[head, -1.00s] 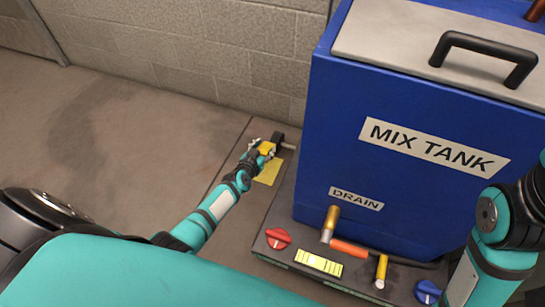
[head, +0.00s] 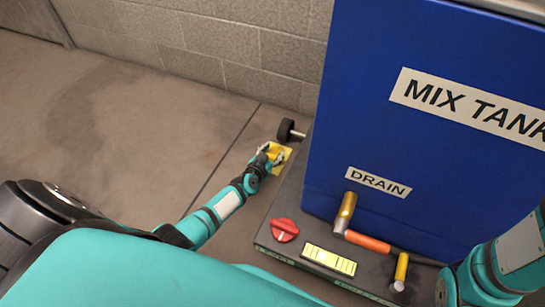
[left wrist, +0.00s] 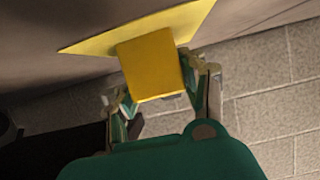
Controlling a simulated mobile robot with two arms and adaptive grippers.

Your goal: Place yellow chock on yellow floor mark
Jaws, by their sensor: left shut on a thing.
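My left gripper (head: 271,157) is low near the floor beside the tank's base, its fingers on either side of the yellow chock. In the left wrist view the chock (left wrist: 152,66) is a yellow block between the fingers (left wrist: 160,97). The yellow floor mark (left wrist: 100,45) is a flat patch behind the chock there, showing on both sides of it. In the head view, chock and mark blend into one small yellow area. I cannot tell whether the chock touches the mark. My right arm is at the right edge; its gripper is out of view.
The blue mix tank (head: 345,130) stands on a dark base (head: 285,255) close to the right of my left gripper. A black wheel (head: 286,130) sticks out just beyond it. A grey block wall (head: 215,50) is behind. Floor on the left (head: 90,130) is clear.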

